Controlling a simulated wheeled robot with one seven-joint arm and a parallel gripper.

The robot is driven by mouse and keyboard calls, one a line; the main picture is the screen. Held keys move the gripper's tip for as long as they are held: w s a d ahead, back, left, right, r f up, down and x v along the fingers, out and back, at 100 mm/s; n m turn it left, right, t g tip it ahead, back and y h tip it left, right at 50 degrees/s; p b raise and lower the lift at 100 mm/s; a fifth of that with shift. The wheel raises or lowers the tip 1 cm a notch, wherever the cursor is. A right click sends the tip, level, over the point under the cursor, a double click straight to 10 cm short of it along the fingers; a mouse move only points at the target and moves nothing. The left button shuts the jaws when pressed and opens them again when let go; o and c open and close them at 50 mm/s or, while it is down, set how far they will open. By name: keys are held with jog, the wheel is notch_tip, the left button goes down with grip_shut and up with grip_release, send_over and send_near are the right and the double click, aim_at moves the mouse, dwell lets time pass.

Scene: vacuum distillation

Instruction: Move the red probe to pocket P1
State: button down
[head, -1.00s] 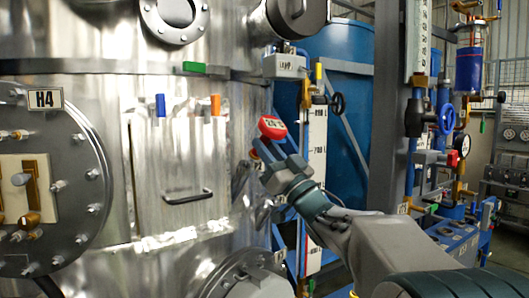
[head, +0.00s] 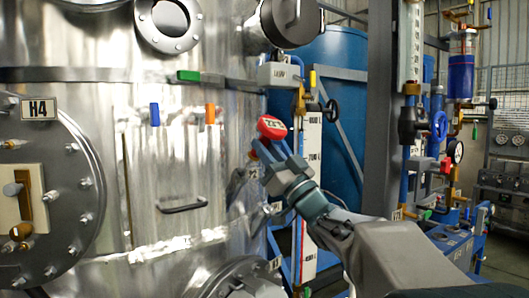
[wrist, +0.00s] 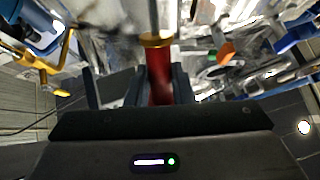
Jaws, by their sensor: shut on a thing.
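The red probe (head: 270,127) shows its round red head with a small display in the head view, in front of the steel tank's right side. My gripper (head: 262,150) is shut on it just below the head. In the wrist view my gripper (wrist: 158,88) holds the red body of the probe (wrist: 159,72) between its two fingers. A gold collar and a thin metal stem extend from the body towards the top of that view. The probe appears clear of the tank. I cannot make out which place is pocket P1.
The steel tank (head: 85,140) fills the left, with a blue tag (head: 155,114), an orange tag (head: 210,113), a green tag (head: 188,75) and a bar handle (head: 182,204). A grey post (head: 385,110) and piping with valves stand to the right. A blue tank (head: 345,130) is behind.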

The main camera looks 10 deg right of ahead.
aim_at(280, 140)
jog(key=shift+s+d+r+p, duration=0.3)
jog(key=shift+s+r, duration=0.25)
jog(key=shift+r, duration=0.25)
jog(key=shift+s+d+r+p, duration=0.15)
jog(key=shift+s+d+r, duration=0.25)
jog(key=shift+s+r, duration=0.25)
jog(key=s+d+f+b, duration=0.1)
jog(key=s+d+b, duration=0.2)
jog(key=s, duration=0.2)
jog(key=shift+s+d+f+b, duration=0.2)
jog(key=shift+d+b, duration=0.1)
jog(key=shift+b, duration=0.1)
dwell(0.8)
dwell(0.3)
